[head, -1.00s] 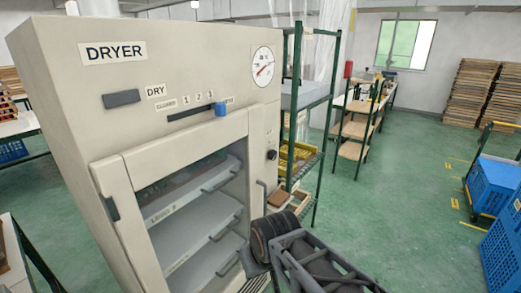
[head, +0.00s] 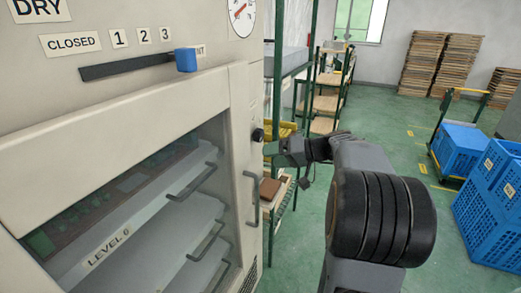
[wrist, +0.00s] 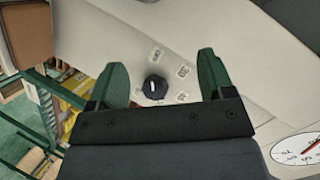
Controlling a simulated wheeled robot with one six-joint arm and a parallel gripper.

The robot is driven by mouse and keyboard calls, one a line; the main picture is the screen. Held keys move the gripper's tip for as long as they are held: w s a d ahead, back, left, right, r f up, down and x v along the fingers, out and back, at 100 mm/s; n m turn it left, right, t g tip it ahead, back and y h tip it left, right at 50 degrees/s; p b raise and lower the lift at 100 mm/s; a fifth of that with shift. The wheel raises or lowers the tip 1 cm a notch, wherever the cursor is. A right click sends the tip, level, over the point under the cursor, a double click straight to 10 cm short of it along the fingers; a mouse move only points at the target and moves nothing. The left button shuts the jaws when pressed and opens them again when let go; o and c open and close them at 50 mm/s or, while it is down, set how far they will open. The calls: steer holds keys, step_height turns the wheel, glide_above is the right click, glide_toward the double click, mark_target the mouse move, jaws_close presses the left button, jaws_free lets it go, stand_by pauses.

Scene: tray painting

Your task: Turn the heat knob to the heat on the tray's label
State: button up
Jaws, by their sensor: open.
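The heat knob is a small black dial (wrist: 155,88) with a white mark, on the cream side panel of the dryer (head: 120,160). In the wrist view several small labels stand around it, too small to read. The knob also shows in the head view (head: 257,135). My gripper (wrist: 165,78) is open, its green fingertips on either side of the knob, with gaps between them and it. In the head view my gripper (head: 270,147) is right at the knob. A tray inside the dryer carries a label reading LEVEL 6 (head: 108,248).
A blue slider (head: 186,60) sits at the right end of its slot above the dryer's glass door. A grey door handle (head: 253,200) is just below the knob. A green shelf rack (head: 306,100) stands behind. Blue crates (head: 487,210) stand on the right.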

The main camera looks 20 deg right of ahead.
mark_target(262, 136)
steer(key=w+d+t+y+b, duration=0.15)
steer(key=d+t, duration=0.25)
steer(key=d, duration=0.6)
steer(key=shift+t+h, duration=0.25)
steer(key=shift+t, duration=0.15)
steer(key=x, duration=0.4)
steer(key=p+x, duration=0.1)
steer(key=x, duration=0.4)
steer(key=p+x, duration=0.1)
steer(key=x, duration=0.4)
steer(key=shift+w+r, duration=0.15)
steer(key=shift+r, duration=0.2)
steer(key=shift+d, duration=0.1)
steer(key=c, duration=0.9)
